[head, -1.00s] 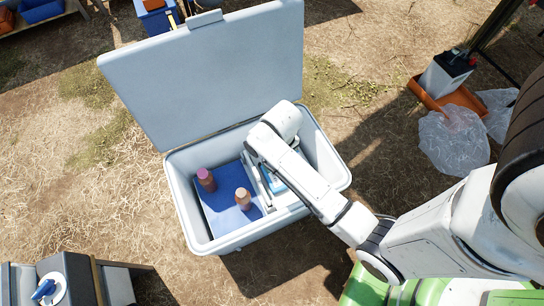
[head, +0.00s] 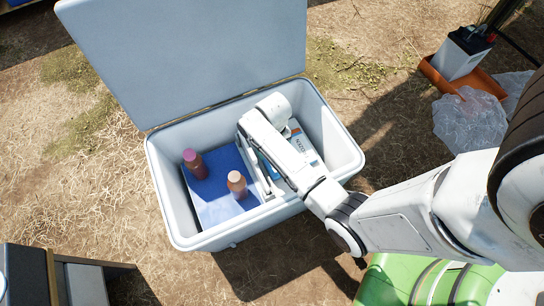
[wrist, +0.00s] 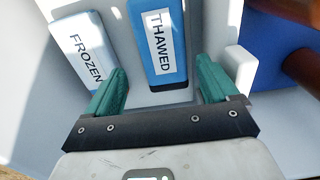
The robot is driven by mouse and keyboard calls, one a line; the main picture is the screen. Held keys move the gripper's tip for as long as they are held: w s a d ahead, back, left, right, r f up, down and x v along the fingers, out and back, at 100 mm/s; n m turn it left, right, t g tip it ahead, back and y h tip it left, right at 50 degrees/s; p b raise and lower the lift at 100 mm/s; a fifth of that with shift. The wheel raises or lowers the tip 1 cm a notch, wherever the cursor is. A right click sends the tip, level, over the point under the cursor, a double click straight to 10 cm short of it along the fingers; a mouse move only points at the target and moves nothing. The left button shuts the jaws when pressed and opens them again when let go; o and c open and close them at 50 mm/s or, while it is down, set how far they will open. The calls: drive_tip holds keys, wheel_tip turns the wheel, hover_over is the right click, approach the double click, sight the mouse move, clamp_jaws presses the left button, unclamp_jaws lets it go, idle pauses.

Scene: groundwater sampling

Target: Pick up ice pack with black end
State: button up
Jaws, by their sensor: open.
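The ice pack with the black end (wrist: 160,40) is blue with a white label reading THAWED, and lies in the cooler. Its black end faces my gripper (wrist: 162,76) in the wrist view. My gripper is open, with one green finger on either side of the line of this pack, and nothing is held. A second pack labelled FROZEN (wrist: 83,48), mostly white with blue, lies to its left in the wrist view. In the head view my arm covers the gripper and much of the blue pack (head: 268,165).
The open white cooler (head: 345,160) has a raised lid (head: 190,60). A white divider (wrist: 240,68) stands close to the right finger. Beyond it, two capped bottles (head: 194,163) (head: 237,185) stand on blue material (head: 214,203). An orange tray (head: 480,82) and clear plastic bag (head: 470,122) lie outside.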

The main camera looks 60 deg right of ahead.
drive_tip(key=shift+w+f+b, duration=0.15)
drive_tip(key=shift+f+b, duration=0.95)
drive_tip(key=shift+f, duration=0.6)
drive_tip(key=shift+w+f+b, duration=0.1)
drive_tip(key=shift+f+b, duration=0.95)
drive_tip(key=shift+f, duration=0.65)
drive_tip(key=shift+r, duration=0.1)
drive_tip(key=c, duration=1)
